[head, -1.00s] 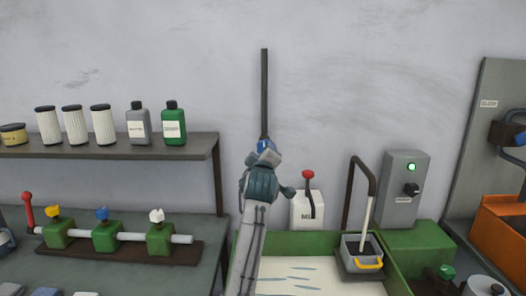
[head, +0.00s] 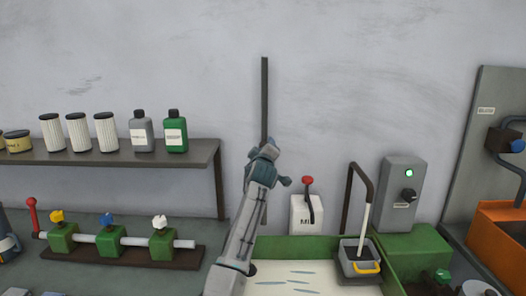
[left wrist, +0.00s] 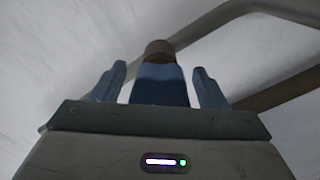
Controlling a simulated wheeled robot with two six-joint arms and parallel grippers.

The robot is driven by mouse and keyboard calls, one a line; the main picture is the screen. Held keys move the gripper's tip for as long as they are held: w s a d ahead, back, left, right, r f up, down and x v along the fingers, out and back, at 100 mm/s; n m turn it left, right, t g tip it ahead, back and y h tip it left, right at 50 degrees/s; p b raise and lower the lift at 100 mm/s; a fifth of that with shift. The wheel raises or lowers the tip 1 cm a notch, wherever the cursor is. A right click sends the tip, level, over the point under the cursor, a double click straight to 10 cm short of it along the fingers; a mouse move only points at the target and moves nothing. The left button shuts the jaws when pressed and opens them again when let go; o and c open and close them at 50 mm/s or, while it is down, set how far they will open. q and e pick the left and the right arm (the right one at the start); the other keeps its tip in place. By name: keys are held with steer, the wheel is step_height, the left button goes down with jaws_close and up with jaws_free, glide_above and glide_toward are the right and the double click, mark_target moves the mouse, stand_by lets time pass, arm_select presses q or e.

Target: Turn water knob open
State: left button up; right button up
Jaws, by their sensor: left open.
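A blue knob (left wrist: 160,85) sits between the two fingers of my left gripper (left wrist: 158,72) in the left wrist view. The fingers stand apart, one on each side of it, with gaps visible at the tips. A brown round pipe end (left wrist: 160,50) shows just beyond the knob. In the head view, my left gripper (head: 268,148) is up at the dark vertical pipe (head: 264,95) on the wall and hides most of the knob. My right gripper is not in view.
Left of my arm is a bench with a pipe manifold carrying yellow, blue (head: 107,220) and white knobs, below a shelf (head: 130,152) of filters and bottles.

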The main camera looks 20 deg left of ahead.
arm_select(q)
steer(key=shift+c, duration=0.2)
steer(key=c, duration=1)
steer(key=shift+o, duration=0.2)
